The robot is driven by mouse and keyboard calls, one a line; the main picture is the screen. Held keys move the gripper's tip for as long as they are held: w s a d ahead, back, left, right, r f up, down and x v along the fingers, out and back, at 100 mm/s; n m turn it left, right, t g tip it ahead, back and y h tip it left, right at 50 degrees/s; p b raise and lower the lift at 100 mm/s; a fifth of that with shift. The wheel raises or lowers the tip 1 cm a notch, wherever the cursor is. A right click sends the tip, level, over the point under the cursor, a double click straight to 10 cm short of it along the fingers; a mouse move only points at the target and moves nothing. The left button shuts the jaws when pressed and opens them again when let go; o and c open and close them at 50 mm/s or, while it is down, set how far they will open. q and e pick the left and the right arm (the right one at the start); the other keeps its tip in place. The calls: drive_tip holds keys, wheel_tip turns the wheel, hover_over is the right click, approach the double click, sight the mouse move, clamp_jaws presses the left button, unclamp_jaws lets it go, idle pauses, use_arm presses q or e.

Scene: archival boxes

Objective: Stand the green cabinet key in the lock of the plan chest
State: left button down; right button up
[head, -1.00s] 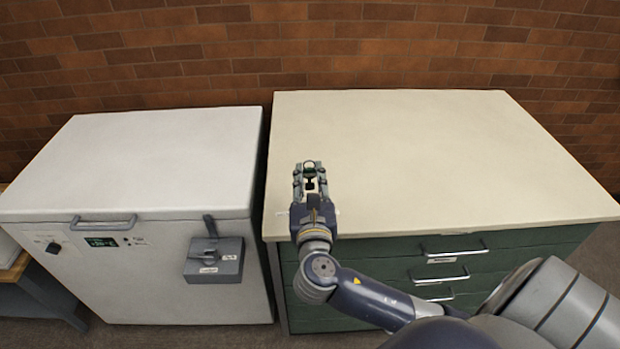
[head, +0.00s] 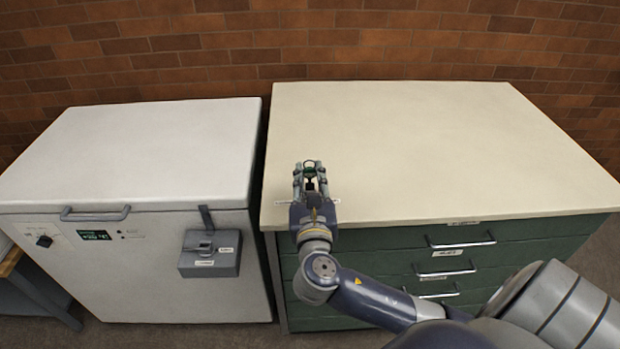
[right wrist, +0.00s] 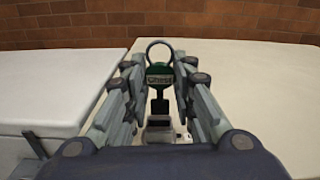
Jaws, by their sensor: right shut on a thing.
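The green key (right wrist: 159,80) has a ring at its top and a dark shaft pointing down; its tag seems to read "Chest". My right gripper (head: 310,172) is shut on it, and the key (head: 310,168) stands upright between the fingers. In the right wrist view the gripper (right wrist: 158,78) has a finger on each side of the key. A small grey block (right wrist: 158,122), perhaps the lock, shows below the key's shaft; I cannot tell whether they touch. The plan chest (head: 430,150) has a cream top and green drawers. My left gripper is not in view.
A white chest freezer (head: 140,155) stands left of the plan chest, with a narrow gap between. A grey box (head: 210,262) is fixed to its front. The plan chest's top is otherwise clear. A brick wall (head: 300,40) runs behind.

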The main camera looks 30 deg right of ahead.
sight(310, 185)
drive_tip(key=shift+f+b, duration=0.75)
drive_tip(key=shift+f, duration=0.8)
drive_tip(key=o, duration=1)
drive_tip(key=v, duration=1.2)
drive_tip(key=shift+f, duration=0.1)
